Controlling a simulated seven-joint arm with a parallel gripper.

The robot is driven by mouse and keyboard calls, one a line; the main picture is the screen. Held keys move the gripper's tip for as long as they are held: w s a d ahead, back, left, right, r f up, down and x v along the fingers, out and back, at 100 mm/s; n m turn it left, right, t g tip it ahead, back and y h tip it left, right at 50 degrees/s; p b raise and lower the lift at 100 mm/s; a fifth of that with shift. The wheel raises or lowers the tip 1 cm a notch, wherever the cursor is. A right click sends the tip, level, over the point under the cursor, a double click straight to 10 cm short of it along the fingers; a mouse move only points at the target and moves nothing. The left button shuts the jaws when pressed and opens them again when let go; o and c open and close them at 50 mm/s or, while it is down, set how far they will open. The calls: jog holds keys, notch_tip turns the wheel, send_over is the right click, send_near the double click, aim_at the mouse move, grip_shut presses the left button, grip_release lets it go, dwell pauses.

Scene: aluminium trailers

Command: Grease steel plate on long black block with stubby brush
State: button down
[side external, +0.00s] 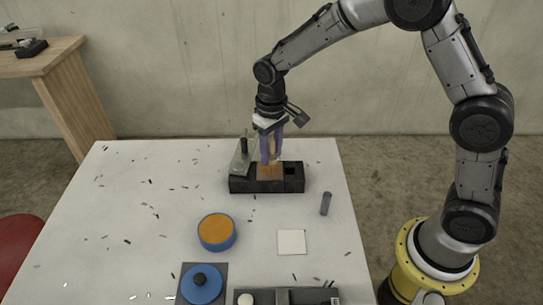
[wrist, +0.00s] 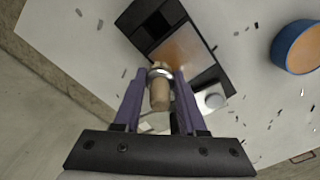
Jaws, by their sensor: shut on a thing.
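My gripper (side external: 270,150), with purple fingers, is shut on the stubby brush in a near-upright pose. The brush's wooden handle and metal collar show between the fingers in the wrist view (wrist: 160,90). The long black block (side external: 266,186) lies across the far part of the table and also shows in the wrist view (wrist: 143,20). The steel plate (wrist: 184,48) on it carries an orange-brown film of grease. The brush head is down at the plate; its bristles are mostly hidden, so I cannot tell whether they touch.
A blue tin (side external: 217,240) of orange grease stands in front of the block. A grey piece with a black knob (side external: 243,147) stands at the block's left. A white square (side external: 291,242), a grey cylinder (side external: 326,204) and a blue round lid (side external: 202,289) lie nearer. Dark shavings are scattered about.

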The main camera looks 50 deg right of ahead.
aim_at(268, 182)
jog(key=s+a, duration=0.4)
jog(key=shift+s+a, duration=0.3)
jog(key=shift+s, duration=0.05)
jog(key=shift+a, duration=0.3)
jog(key=shift+w+a, duration=0.1)
jog(key=shift+w, duration=0.2)
jog(key=shift+w+d, duration=2.45)
jog(key=shift+d, duration=0.05)
jog(key=shift+s+a, duration=2.5)
jog(key=shift+s, duration=0.05)
notch_tip(268, 182, up, 8)
jog(key=shift+r, duration=0.1)
